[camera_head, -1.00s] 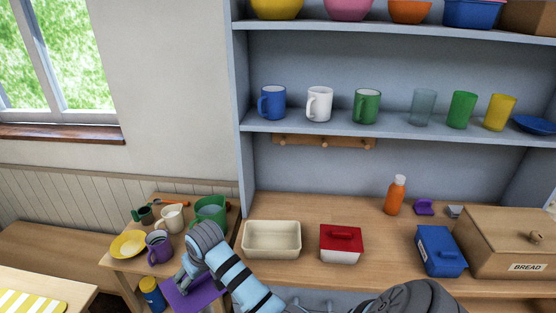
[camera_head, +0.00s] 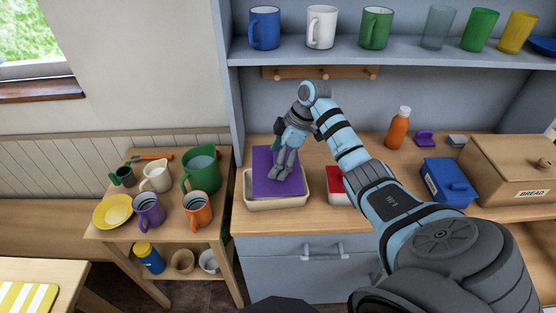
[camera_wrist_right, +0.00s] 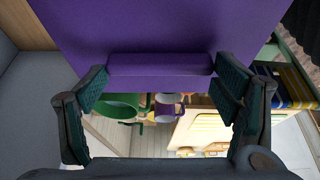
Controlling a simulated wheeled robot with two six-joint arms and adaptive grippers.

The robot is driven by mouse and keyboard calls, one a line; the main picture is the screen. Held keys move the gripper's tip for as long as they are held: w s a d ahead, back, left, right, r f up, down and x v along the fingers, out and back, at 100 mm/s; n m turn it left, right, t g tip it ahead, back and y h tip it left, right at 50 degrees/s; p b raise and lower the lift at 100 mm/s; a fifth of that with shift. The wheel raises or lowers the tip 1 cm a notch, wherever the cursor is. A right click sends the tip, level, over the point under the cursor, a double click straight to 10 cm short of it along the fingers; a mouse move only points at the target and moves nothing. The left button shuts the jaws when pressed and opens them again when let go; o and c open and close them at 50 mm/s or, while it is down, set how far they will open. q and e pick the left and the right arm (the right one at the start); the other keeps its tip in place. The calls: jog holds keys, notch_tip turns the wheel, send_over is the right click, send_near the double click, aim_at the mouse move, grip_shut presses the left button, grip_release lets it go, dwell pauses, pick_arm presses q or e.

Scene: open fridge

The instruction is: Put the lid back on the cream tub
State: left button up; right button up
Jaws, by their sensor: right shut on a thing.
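The cream tub (camera_head: 262,203) stands open on the wooden counter, near its left end. My right gripper (camera_head: 280,176) is shut on the raised handle of a flat purple lid (camera_head: 263,163). The lid is over the tub and hides most of its opening; it looks tilted, with its far edge higher. I cannot tell whether it touches the rim. In the right wrist view the purple handle (camera_wrist_right: 160,66) lies between the fingers, with the lid (camera_wrist_right: 160,25) beyond it. My left gripper is not in view.
A red-lidded tub (camera_head: 336,180) stands close to the right, partly behind my right arm. A blue box (camera_head: 447,180), a bread box (camera_head: 510,168) and an orange bottle (camera_head: 398,130) are farther right. A side table with mugs (camera_head: 198,210) is left. Pegs (camera_head: 320,72) hang behind.

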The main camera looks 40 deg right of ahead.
jog(key=shift+d+n, duration=0.2)
jog(key=shift+n, duration=0.1)
jog(key=w+f+b, duration=0.1)
jog(key=f+b, duration=0.1)
jog(key=f, duration=0.1)
jog(key=shift+w+a+g+b, duration=0.15)
jog(key=shift+w+g+b, duration=0.15)
jog(key=shift+w+b, duration=0.1)
jog(key=shift+s+f+b, duration=0.25)
jog(key=shift+f+b, duration=0.6)
jog(key=shift+b, duration=0.4)
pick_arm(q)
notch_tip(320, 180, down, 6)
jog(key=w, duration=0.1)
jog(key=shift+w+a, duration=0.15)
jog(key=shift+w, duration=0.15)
pick_arm(e)
jog(key=shift+f, duration=0.9)
jog(key=shift+s, duration=0.1)
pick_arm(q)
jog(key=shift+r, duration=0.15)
pick_arm(e)
jog(key=shift+r, duration=0.1)
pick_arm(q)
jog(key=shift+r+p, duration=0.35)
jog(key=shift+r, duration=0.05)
